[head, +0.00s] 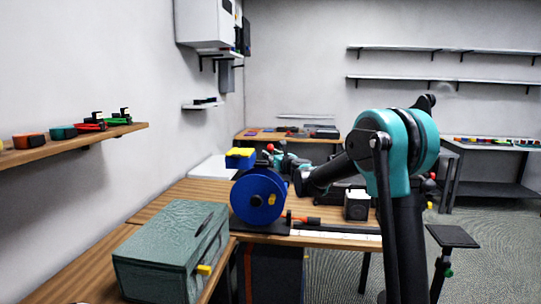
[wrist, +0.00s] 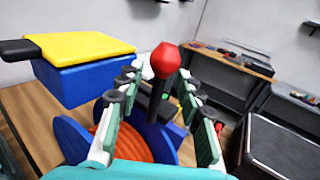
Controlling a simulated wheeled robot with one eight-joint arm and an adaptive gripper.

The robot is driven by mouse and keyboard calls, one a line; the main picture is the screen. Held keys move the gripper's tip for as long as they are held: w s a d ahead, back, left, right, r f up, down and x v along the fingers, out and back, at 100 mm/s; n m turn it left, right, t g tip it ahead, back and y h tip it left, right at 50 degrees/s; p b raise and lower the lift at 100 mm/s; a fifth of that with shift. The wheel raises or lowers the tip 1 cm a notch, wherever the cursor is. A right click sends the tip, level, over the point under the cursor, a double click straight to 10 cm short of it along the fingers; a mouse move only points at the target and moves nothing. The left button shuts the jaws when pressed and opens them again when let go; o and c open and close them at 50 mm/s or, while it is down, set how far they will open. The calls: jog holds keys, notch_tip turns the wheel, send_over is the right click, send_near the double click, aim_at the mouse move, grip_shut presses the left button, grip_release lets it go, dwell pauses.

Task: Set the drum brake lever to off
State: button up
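The drum (head: 258,197) has blue flanges and stands on the wooden table; orange cable (wrist: 150,143) is wound on it in the wrist view. The brake lever shows as a dark stem with a red ball knob (wrist: 165,60), roughly upright; the knob also shows in the head view (head: 270,148). My gripper (wrist: 161,78) is open, its teal-and-white fingers on either side of the lever stem, with a gap on both sides. In the head view my gripper (head: 284,160) is small and partly hidden at the drum's upper right. The lever's base is hidden, and no off mark is readable.
A blue block with a yellow top (head: 240,158) stands close beside the lever, left of my gripper. A green-grey box (head: 170,252) sits at the front left. A small dark box (head: 357,205) and a red-tipped tool (head: 305,221) lie right of the drum.

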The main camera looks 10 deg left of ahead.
jog(key=shift+w+a, duration=0.25)
jog(key=shift+w, duration=0.15)
grip_shut()
